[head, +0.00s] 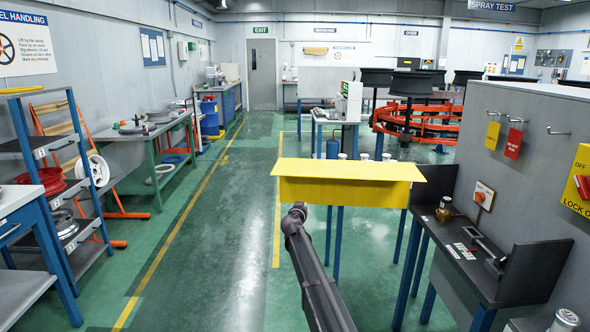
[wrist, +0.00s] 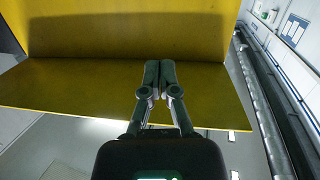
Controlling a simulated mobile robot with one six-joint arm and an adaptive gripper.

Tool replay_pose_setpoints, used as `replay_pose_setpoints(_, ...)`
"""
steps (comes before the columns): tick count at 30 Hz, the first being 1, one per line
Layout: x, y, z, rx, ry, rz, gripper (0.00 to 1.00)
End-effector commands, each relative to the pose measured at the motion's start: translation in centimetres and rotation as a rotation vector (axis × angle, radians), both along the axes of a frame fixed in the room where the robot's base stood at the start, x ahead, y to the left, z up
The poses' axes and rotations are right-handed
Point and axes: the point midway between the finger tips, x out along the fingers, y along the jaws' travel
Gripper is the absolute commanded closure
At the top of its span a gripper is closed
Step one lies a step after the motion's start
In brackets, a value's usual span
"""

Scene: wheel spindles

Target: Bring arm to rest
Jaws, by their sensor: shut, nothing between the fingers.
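My gripper (wrist: 160,64) shows in the wrist view with its two dark fingers side by side, shut and empty. A yellow sheet-metal cover (wrist: 90,85) lies beyond the fingertips and fills much of that view; I cannot tell whether the fingers touch it. In the head view my dark arm reaches up from the bottom edge toward the front of the yellow cover (head: 345,190), which sits on blue legs. My fingers cannot be made out in the head view.
A dark bench (head: 468,262) with small fittings and a grey partition (head: 525,130) stand close on the right. A shelf rack (head: 45,160) with wheels and a green-legged table (head: 150,135) stand on the left. The green floor (head: 215,225) between is clear.

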Motion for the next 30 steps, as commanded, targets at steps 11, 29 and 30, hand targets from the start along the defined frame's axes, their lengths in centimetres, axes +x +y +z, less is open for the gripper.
replay_pose_setpoints(11, -16.0, -12.5, -6.6, 0.008, 0.407, -0.267, 1.00)
replay_pose_setpoints(29, -43.4, -16.2, -15.5, 0.127, 1.211, -0.080, 1.00)
replay_pose_setpoints(30, -44.6, -16.0, -15.7, 0.135, 1.241, -0.053, 1.00)
